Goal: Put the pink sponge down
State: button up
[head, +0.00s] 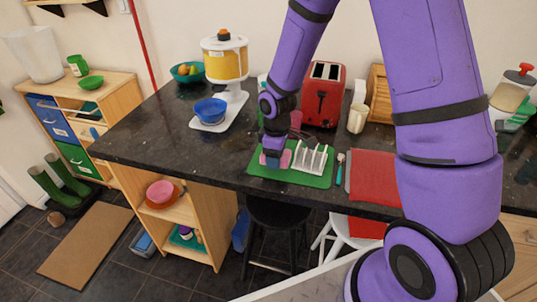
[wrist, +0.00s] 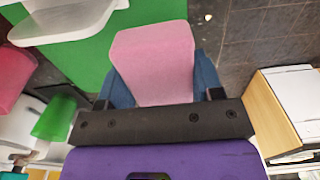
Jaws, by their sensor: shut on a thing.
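The pink sponge (wrist: 152,58) is between the blue fingers of my gripper (wrist: 162,85) in the wrist view, and my gripper is shut on it. In the head view my gripper (head: 271,158) is low over the left part of a green mat (head: 318,181) on the dark counter, with the sponge (head: 285,158) partly hidden behind the fingers. I cannot tell whether the sponge touches the mat.
A white rack (head: 310,157) stands on the mat just right of the sponge. Behind are a red toaster (head: 324,94) and a cream mug (head: 357,118). A blue bowl (head: 210,110) sits at a yellow and white dispenser (head: 225,62). Bare counter (head: 170,148) lies left of the mat.

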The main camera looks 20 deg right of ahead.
jog(key=w, duration=0.5)
jog(key=shift+a+f, duration=0.15)
jog(key=shift+f, duration=0.1)
jog(key=shift+w+f, duration=0.2)
jog(key=shift+f, duration=1.55)
jog(key=shift+f, duration=0.1)
jog(key=o, duration=0.9)
